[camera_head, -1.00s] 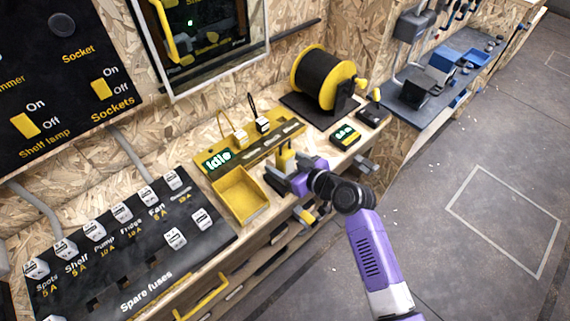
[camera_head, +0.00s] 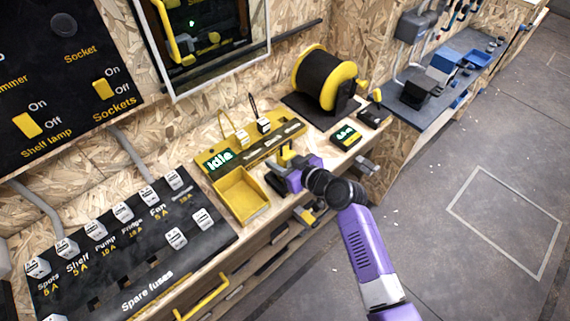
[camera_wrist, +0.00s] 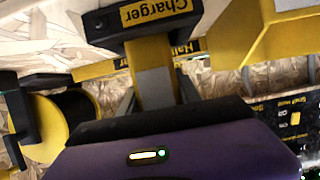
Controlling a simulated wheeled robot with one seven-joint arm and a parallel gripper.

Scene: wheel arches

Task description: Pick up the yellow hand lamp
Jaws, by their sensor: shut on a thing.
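The yellow hand lamp (camera_head: 286,152) is a small upright yellow piece on the bench, right of the yellow tray. My gripper (camera_head: 281,172) is shut around it, and its dark jaws hide its lower part. In the wrist view the yellow body with a grey patch (camera_wrist: 154,86) sits between the dark jaws of my gripper (camera_wrist: 158,98). A black block labelled Charger (camera_wrist: 155,18) lies close beyond it. I cannot tell whether the lamp is clear of its support.
A yellow open tray (camera_head: 232,207) stands left of my gripper, with the black fuse panel (camera_head: 128,245) further left. A cable reel (camera_head: 325,80) and a green-screened box (camera_head: 346,136) are to the right. Drawer handles (camera_head: 203,298) stick out along the bench front.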

